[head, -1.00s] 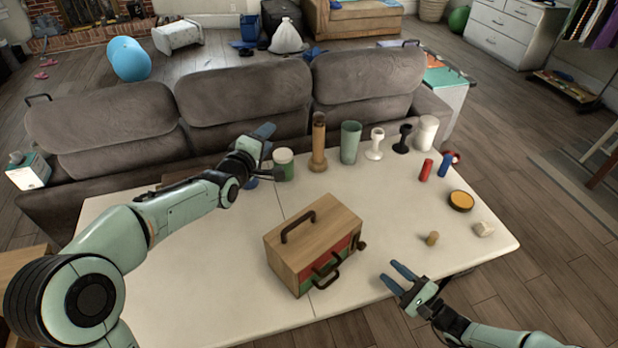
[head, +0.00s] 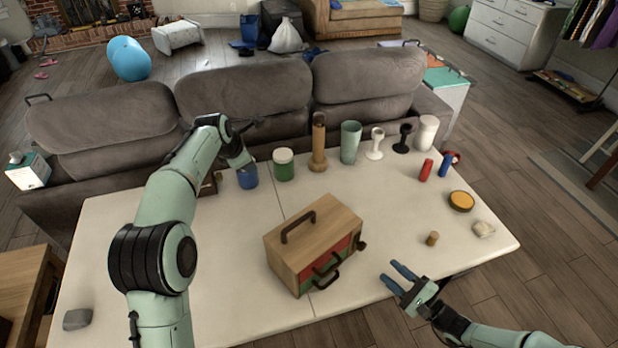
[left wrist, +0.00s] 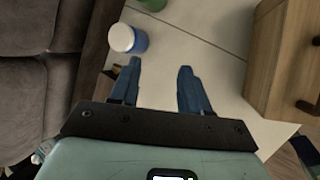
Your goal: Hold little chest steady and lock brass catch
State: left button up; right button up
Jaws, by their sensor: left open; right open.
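The little chest (head: 315,240) stands upright on the table, a wooden box with a dark top handle, red and green front panels and dark pulls. A small dark brownish fitting (head: 361,244) sticks out at its right end; I cannot tell if it is the brass catch or how it is set. The chest also shows at the right of the left wrist view (left wrist: 288,60). My left gripper (left wrist: 158,68) is open and empty, apart from the chest, over the table's sofa side; its fingers are unclear in the head view. My right gripper (head: 394,276) is open and empty, right of the chest.
A blue jar (head: 247,177) is close to my left gripper. A green jar (head: 283,165), wooden stand (head: 318,145) and several cups line the back. A cork (head: 432,238) and round tin (head: 461,201) lie right. The sofa (head: 240,95) borders the table.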

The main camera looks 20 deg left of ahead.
pick_arm(q)
jog(key=s+d+n+g+h, duration=0.15)
jog(key=d+g, duration=0.25)
jog(key=d, duration=0.7)
notch_tip(320, 180, up, 5)
jog(key=g, duration=0.3)
send_over(309, 213)
jog(key=shift+n+y, duration=0.45)
notch_tip(309, 213, down, 14)
jog(key=shift+r, duration=0.2)
